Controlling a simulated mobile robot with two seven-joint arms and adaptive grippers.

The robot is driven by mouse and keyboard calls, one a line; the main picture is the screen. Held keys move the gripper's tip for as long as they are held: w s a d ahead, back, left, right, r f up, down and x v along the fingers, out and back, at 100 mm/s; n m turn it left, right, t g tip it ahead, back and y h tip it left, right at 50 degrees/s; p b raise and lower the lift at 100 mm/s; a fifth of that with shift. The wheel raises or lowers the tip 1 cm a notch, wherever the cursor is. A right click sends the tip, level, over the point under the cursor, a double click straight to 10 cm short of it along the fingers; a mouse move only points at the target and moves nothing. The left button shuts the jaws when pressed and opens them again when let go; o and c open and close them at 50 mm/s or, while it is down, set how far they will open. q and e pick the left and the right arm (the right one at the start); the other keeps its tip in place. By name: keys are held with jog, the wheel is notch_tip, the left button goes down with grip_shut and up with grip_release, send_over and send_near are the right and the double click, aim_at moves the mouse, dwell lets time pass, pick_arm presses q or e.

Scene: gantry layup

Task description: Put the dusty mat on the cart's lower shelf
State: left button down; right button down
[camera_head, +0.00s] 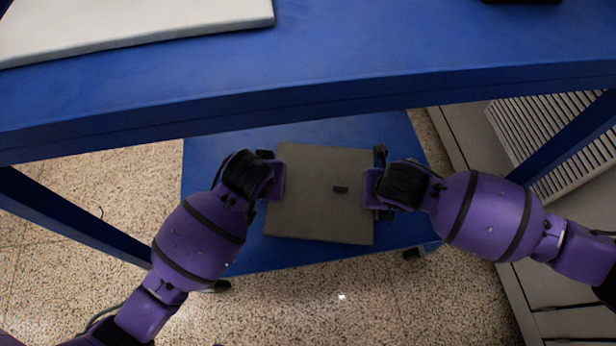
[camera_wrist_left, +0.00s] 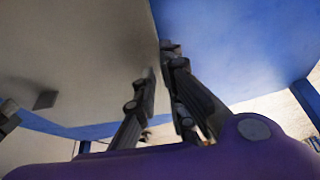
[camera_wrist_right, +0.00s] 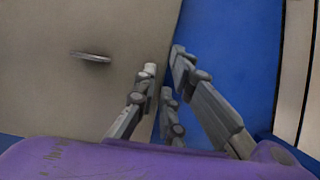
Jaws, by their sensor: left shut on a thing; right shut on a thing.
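The dusty mat (camera_head: 318,215) is a square grey-brown sheet with a small dark block (camera_head: 341,189) on its face. It lies over the cart's blue lower shelf (camera_head: 215,165); I cannot tell whether it touches the shelf. My left gripper (camera_head: 273,172) is shut on the mat's left edge. My right gripper (camera_head: 377,182) is shut on its right edge. In the left wrist view the mat (camera_wrist_left: 75,50) runs into the fingers, and in the right wrist view the mat (camera_wrist_right: 80,100) does too.
The cart's blue upper shelf (camera_head: 350,50) spans above and in front of the mat, with a white slab (camera_head: 130,22) at its left. Blue posts (camera_head: 70,220) stand at both sides. A slatted grey panel (camera_head: 555,130) is at the right. Speckled floor (camera_head: 310,310) lies around the cart.

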pick_arm(q)
jog(key=c, duration=1.9)
grip_release()
jog(key=shift+a+r, duration=0.1)
pick_arm(e)
jog(key=shift+d+r, duration=0.1)
jog(key=shift+d, duration=0.2)
pick_arm(q)
jog(key=shift+a, duration=0.15)
pick_arm(e)
jog(key=c, duration=1.9)
grip_release()
jog(key=shift+d, duration=0.1)
pick_arm(q)
jog(key=v, duration=1.2)
pick_arm(e)
jog(key=v, duration=1.2)
pick_arm(q)
jog(key=shift+w, duration=0.1)
pick_arm(e)
jog(key=shift+d, duration=0.1)
